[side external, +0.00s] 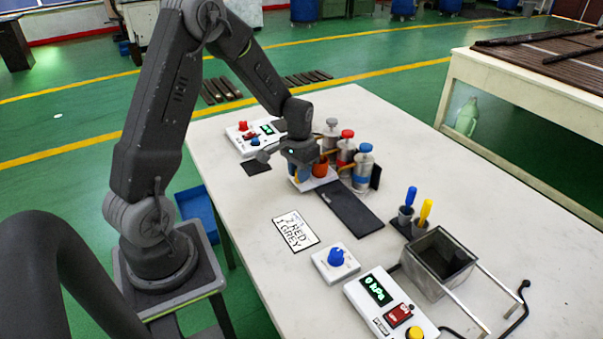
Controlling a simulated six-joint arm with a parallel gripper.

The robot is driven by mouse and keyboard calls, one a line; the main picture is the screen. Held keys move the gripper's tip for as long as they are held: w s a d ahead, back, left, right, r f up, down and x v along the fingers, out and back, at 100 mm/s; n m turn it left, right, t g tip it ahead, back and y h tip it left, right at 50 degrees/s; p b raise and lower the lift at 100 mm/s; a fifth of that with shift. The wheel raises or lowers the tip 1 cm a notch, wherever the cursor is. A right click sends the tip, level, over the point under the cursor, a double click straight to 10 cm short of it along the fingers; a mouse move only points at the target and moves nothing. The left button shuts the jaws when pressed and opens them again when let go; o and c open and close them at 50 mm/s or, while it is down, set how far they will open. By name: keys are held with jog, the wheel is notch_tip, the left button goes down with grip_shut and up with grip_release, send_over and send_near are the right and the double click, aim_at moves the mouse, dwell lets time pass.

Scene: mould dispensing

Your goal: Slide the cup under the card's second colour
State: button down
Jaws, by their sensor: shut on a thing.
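The card (296,231) lies flat on the table and reads "2 RED" above "1 GREY". Three dispensers stand in a row: one with a grey top (332,128), one with a red top (346,146) and one with a blue top (362,167). My gripper (304,172) points down in front of the row, at its left side, low over a white base. It is shut on what seems to be the cup, largely hidden by the jaws. An orange rounded thing (320,168) shows just right of the jaws; I cannot tell whether it is part of the cup.
A dark flat slab (350,210) extends toward the front right. A blue knob box (335,262), a pressure display box (390,305), and a metal bin (438,262) stand in front. Blue and yellow-handled tools (418,212) stand nearby. Another control box (252,134) sits behind my gripper.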

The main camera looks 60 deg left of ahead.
jog(key=a, duration=0.7)
jog(key=c, duration=0.9)
grip_release()
jog(key=shift+c, duration=0.2)
notch_tip(320, 180, up, 14)
